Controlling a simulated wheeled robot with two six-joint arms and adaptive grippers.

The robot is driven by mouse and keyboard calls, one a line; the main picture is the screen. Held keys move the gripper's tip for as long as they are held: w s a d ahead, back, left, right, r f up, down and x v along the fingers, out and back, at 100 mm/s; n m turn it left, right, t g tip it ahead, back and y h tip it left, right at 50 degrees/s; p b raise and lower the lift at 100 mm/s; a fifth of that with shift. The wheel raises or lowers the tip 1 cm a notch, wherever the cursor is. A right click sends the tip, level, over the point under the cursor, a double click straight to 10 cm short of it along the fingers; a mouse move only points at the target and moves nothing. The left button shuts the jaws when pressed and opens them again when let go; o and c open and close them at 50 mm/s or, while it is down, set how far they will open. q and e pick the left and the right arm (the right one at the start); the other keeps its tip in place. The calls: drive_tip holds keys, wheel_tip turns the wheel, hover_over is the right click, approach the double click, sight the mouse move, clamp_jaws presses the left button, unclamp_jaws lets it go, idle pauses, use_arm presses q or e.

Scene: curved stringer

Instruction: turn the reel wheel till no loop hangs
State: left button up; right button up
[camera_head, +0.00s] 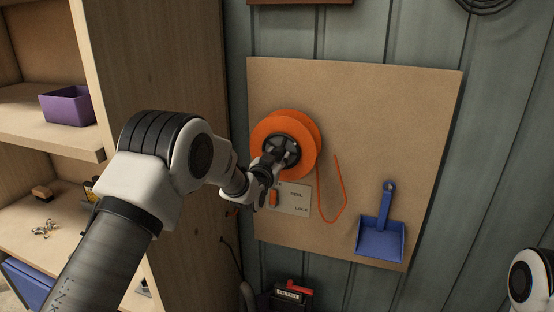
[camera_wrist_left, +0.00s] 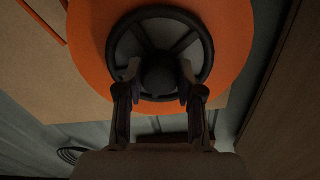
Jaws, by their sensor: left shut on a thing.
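The orange reel (camera_head: 309,146) is mounted on a tan board, with a black spoked wheel (camera_head: 291,141) at its centre. The orange cord (camera_head: 343,195) hangs below and right of the reel in a long U-shaped loop. My left gripper (camera_head: 279,158) is at the wheel, partly covering it. In the left wrist view my left gripper (camera_wrist_left: 159,84) has its two fingers on either side of the dark hub (camera_wrist_left: 159,72), inside the wheel rim, shut on it. The orange reel (camera_wrist_left: 235,38) fills the space behind. My right gripper is not in view.
A plate (camera_head: 295,200) reading "REEL" and something like "LOCK", with a small orange lever (camera_head: 273,199), sits just below the reel. A blue dustpan (camera_head: 381,236) hangs at the board's lower right. A wooden shelf (camera_head: 160,60) stands close on the left.

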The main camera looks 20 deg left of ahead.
use_arm(q)
drive_tip(key=m+b, duration=0.8)
drive_tip(key=b, duration=0.1)
drive_tip(key=shift+f, duration=0.15)
drive_tip(key=m+b, duration=0.4)
drive_tip(key=m, duration=0.1)
drive_tip(key=shift+b, duration=0.4)
drive_tip(key=m+b, duration=0.1)
drive_tip(key=m, duration=0.1)
drive_tip(key=shift+m+b, duration=0.35)
drive_tip(key=shift+m, duration=0.05)
drive_tip(key=shift+r+m+b, duration=0.2)
drive_tip(key=shift+m+b, duration=0.5)
drive_tip(key=shift+m, duration=0.5)
drive_tip(key=o, duration=1.2)
drive_tip(key=shift+c, duration=0.2)
